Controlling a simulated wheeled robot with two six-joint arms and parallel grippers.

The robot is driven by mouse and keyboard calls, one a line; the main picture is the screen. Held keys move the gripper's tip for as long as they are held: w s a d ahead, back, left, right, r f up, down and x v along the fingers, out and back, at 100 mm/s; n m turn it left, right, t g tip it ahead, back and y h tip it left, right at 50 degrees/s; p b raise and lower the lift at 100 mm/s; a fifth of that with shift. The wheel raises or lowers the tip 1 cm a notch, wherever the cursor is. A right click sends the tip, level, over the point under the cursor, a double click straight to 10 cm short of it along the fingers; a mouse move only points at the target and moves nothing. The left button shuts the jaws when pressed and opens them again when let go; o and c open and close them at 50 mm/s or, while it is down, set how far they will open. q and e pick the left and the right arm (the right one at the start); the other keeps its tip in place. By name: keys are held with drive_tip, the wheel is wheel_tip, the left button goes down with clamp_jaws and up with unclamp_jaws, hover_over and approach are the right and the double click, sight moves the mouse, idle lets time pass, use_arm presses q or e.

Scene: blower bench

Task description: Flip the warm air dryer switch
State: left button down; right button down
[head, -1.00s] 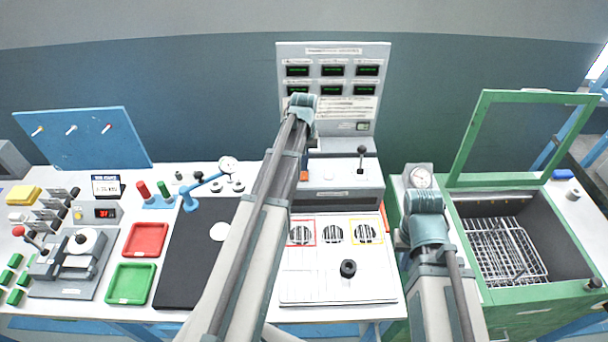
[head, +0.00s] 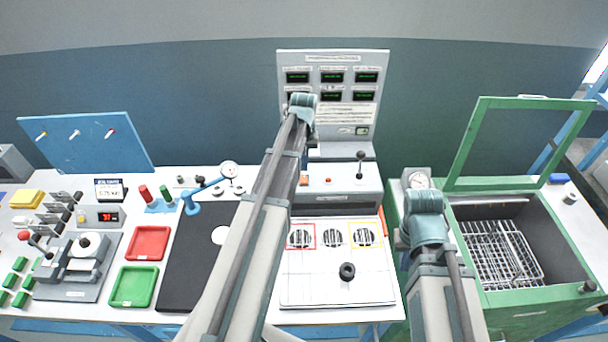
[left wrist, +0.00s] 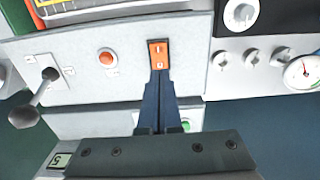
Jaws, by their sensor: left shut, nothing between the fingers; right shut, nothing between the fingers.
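The warm air dryer switch appears to be the orange rocker (left wrist: 158,54) with white marks, on a light grey box front. It also shows as a small orange patch in the head view (head: 304,180), beside my left arm. My left gripper (left wrist: 161,82) is shut and empty. Its dark blue fingertips are at the edge of the rocker in the left wrist view; I cannot tell whether they touch it. In the head view the left gripper is mostly hidden by its arm. My right arm stands at the right, but its gripper is hidden.
A round orange-red button (left wrist: 107,58) and a black-knobbed lever (left wrist: 32,100) share the box front. A dial gauge (left wrist: 303,71) is at the right of the wrist view. A white panel with fan openings (head: 333,283) lies before the box, and a green-framed basin (head: 555,298) stands right.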

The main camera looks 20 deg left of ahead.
sight(304, 176)
use_arm(q)
wheel_tip(304, 176, up, 4)
drive_tip(key=p, duration=0.3)
drive_tip(key=shift+r+p, duration=0.1)
drive_tip(key=shift+p, duration=0.2)
drive_tip(key=s+d+f+m+b, duration=0.2)
drive_tip(key=s+d+m, duration=0.2)
drive_tip(key=s+d, duration=0.6)
drive_tip(key=s+d+f+m+y+b, duration=0.1)
drive_tip(key=s+d+m, duration=0.4)
drive_tip(key=s+d, duration=0.6)
drive_tip(key=d+f+b, duration=0.1)
drive_tip(key=d, duration=0.3)
drive_tip(key=shift+f, duration=0.15)
